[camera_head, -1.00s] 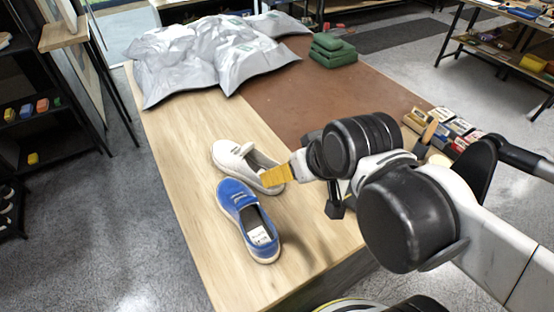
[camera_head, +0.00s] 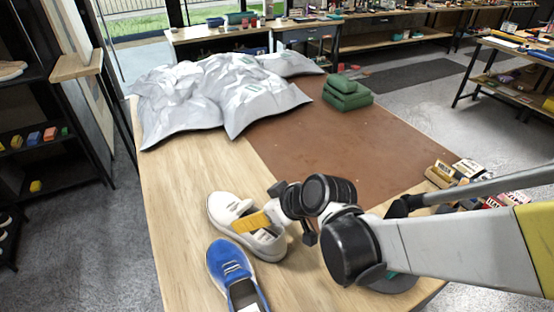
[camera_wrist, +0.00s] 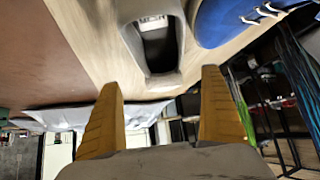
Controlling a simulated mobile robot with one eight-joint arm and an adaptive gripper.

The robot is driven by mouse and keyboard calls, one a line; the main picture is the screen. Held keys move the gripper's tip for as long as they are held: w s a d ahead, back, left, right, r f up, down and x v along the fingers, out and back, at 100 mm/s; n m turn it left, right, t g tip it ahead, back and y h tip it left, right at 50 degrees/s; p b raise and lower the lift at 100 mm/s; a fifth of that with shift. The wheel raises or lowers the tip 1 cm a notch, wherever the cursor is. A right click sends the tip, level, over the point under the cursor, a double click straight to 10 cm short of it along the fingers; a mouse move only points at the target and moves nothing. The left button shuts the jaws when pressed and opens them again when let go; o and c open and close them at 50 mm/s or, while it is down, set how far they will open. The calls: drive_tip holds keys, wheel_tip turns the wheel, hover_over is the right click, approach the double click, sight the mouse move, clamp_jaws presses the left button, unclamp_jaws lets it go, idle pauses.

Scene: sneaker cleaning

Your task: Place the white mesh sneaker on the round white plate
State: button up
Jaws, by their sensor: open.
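The white mesh sneaker (camera_head: 224,207) stands on the wooden part of the table in the head view, beside the blue sneaker (camera_head: 229,262). In the wrist view, the white sneaker's opening (camera_wrist: 157,45) lies ahead of the fingertips. My gripper (camera_head: 243,227) has yellow fingers and overlaps the white sneaker's opening in the head view. In the wrist view, my gripper (camera_wrist: 160,77) is open, its fingers wide apart with nothing between them. I cannot tell whether a finger touches the sneaker. No round white plate is visible.
Grey plastic bags (camera_head: 215,92) lie at the table's far end, with stacked green cloths (camera_head: 347,93) to their right. Small boxes (camera_head: 455,172) stand at the right edge. The brown mat (camera_head: 310,140) is mostly clear. The blue sneaker closely borders the white one.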

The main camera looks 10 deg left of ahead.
sight(243, 215)
drive_tip(key=b+x, duration=0.3)
drive_tip(key=x, duration=0.4)
drive_tip(key=shift+a+f, duration=0.25)
drive_tip(key=shift+a, duration=0.05)
drive_tip(key=shift+s+d+r, duration=0.1)
drive_tip(key=c, duration=1.6)
